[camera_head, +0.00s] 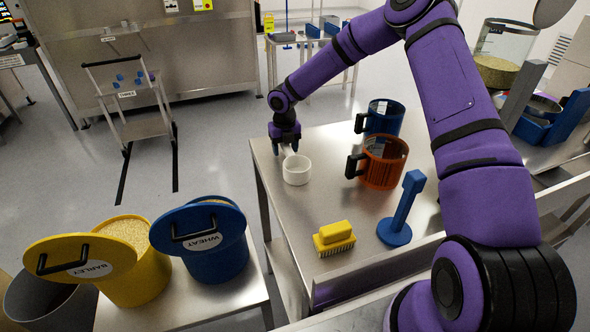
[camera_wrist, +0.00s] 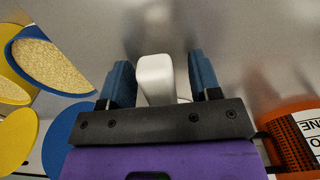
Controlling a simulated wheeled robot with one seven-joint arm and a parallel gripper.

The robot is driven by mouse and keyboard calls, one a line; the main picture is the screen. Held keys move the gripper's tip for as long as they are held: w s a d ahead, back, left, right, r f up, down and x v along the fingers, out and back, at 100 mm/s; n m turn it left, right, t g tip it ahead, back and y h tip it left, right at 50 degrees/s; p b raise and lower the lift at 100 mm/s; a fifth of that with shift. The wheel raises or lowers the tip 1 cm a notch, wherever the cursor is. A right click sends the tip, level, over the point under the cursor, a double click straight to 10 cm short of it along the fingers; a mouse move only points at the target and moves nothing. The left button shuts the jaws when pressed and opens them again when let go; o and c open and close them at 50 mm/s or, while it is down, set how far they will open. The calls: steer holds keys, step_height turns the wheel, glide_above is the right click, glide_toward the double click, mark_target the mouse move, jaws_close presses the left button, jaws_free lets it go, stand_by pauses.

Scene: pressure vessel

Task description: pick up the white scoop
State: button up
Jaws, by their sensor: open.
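The white scoop (camera_head: 296,171) stands on the steel table near its far left corner. Its round cup shows in the head view, with a short handle pointing up and back toward my gripper (camera_head: 286,148). In the wrist view the white handle (camera_wrist: 155,75) lies between the two blue fingers of my gripper (camera_wrist: 160,68). The fingers are open, with a visible gap on each side of the handle. The scoop's cup is mostly hidden in the wrist view.
An orange mug (camera_head: 383,165) and a blue mug (camera_head: 386,118) stand right of the scoop. Yellow barley (camera_head: 140,279) and blue wheat (camera_head: 217,258) buckets stand on a lower table at left.

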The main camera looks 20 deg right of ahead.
jaws_close()
steer(key=shift+r, duration=0.1)
